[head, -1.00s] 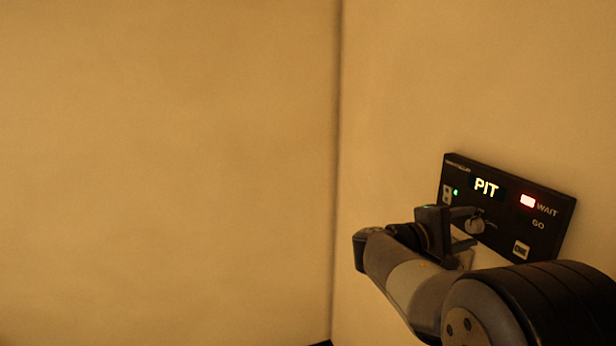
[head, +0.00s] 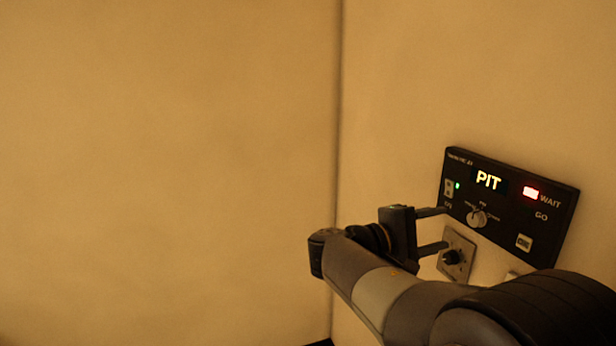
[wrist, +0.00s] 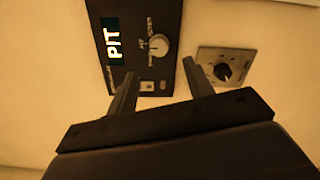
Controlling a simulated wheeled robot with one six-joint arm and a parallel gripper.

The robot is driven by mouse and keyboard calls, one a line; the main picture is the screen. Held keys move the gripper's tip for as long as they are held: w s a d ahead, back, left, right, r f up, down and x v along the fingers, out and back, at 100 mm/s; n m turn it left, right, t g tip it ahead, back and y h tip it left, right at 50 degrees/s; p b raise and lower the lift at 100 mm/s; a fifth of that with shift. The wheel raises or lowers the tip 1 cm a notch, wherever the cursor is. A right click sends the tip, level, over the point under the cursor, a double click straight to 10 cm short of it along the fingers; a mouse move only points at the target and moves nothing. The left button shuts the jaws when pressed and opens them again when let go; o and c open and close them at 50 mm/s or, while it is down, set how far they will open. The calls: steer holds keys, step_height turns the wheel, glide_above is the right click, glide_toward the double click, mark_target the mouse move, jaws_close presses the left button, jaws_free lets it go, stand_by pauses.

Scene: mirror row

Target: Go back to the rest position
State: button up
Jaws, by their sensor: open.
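My gripper (head: 440,230) is open and empty, its two fingers apart and pointing at the right wall. It also shows in the wrist view (wrist: 158,82), with a finger on each side. A black control panel (head: 510,205) is on the right wall, with a lit "PIT" display (head: 488,180), a lit red lamp by "WAIT" (head: 531,192), an unlit "GO" label and a small green light. Its round knob (head: 477,218) is clear of the fingers, and shows between them in the wrist view (wrist: 158,46). I see no contact with the panel.
A square metal plate with a black knob (head: 452,257) is on the wall below the panel, close to the lower finger; it also shows in the wrist view (wrist: 224,71). A wall corner runs down the middle. The left wall is bare, with free room before it.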

mark_target(472, 219)
steer(key=p+x, duration=0.1)
steer(key=x, duration=0.6)
steer(key=shift+d+r+p, duration=0.1)
steer(key=shift+d+p, duration=0.2)
steer(key=shift+p, duration=0.1)
steer(key=shift+w+d, duration=0.2)
steer(key=shift+d, duration=0.1)
steer(key=shift+a+m+b, duration=0.15)
steer(key=shift+m+b, duration=0.55)
steer(key=shift+m, duration=0.5)
steer(key=m+b, duration=0.1)
steer(key=m, duration=0.8)
steer(key=shift+p, duration=0.35)
steer(key=b+v, duration=0.2)
steer(key=v, duration=0.8)
steer(key=shift+m, duration=0.3)
steer(key=shift+s, duration=0.1)
